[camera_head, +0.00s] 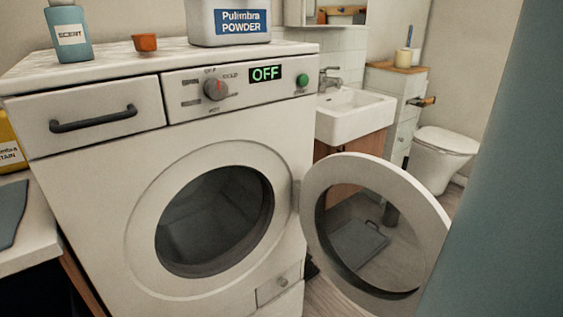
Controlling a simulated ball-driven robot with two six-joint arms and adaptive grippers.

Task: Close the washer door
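The white washer (110,198) stands at the left and centre, its display reading OFF. Its round white door (311,200) is swung wide open to the right, hinged at the right side of the opening. The dark drum opening (215,222) is uncovered, and what is inside is too dark to tell. Through the door's ring I see the floor and a grey flat object. Neither of my grippers shows in the head view.
A teal bottle (69,32), an orange cup (145,43) and a powder box (229,24) stand on the washer top. A white sink (354,114) and toilet (443,150) are behind. A blue-grey surface (510,190) fills the right edge. A counter (30,235) stands left.

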